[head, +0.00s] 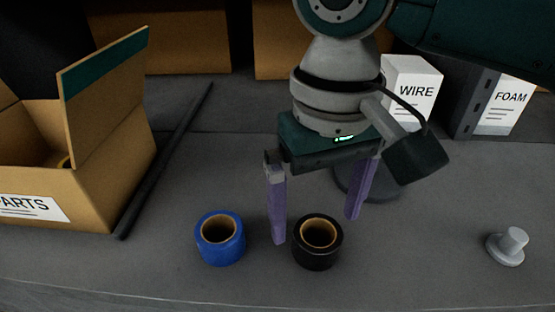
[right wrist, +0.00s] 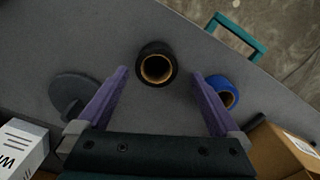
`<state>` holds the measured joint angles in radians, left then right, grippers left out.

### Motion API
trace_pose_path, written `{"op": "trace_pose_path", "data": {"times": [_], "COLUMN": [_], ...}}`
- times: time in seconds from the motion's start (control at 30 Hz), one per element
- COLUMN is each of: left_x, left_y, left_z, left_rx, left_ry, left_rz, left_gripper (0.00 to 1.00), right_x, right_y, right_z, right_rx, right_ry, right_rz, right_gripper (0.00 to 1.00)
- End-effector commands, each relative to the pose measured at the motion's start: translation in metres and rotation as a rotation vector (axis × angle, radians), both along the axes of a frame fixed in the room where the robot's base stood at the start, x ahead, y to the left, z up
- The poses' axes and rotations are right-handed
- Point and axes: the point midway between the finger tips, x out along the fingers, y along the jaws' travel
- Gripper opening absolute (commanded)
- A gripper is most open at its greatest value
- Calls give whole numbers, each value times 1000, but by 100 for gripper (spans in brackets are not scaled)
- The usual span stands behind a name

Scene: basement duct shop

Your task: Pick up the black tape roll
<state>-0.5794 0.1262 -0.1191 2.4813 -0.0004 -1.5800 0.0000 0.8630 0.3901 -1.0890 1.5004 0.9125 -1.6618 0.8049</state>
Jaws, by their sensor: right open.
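The black tape roll (head: 317,257) stands on end on the grey bench near its front, with its tan core facing up. My right gripper (head: 317,230) is open and empty above and slightly behind it, with purple fingers pointing down. In the right wrist view the black roll (right wrist: 156,78) lies just beyond the fingertips and between their lines, and the gripper (right wrist: 160,75) does not touch it. A blue tape roll (head: 220,250) stands left of the black one, and it also shows in the right wrist view (right wrist: 236,97). My left gripper is not in view.
An open PARTS carton (head: 110,185) and a dark rod (head: 165,160) are at left. A dark round-based object (head: 385,190) stands behind the gripper. WIRE (head: 405,80) and FOAM (head: 498,118) boxes stand behind. A grey knob (head: 507,250) sits at right.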

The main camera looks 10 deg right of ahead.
Motion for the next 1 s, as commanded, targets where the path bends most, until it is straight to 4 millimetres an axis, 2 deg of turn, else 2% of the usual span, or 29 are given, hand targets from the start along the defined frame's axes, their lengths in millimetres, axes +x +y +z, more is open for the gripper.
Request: {"op": "trace_pose_path", "data": {"times": [0.1, 0.23, 0.53, 1.0], "left_x": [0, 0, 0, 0], "left_y": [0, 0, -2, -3], "left_z": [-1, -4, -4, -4], "left_rx": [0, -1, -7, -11], "left_ry": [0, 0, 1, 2], "left_rz": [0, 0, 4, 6], "left_gripper": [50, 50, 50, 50], "right_x": [-2, -2, -1, -1], "right_y": [-6, -5, -5, -5], "right_z": [-21, -38, -42, -41], "right_rx": [-3, -1, 0, 0], "right_ry": [4, 2, -1, -1], "right_rz": [-2, 0, 1, 0], "right_gripper": [100, 100, 99, 46]}}
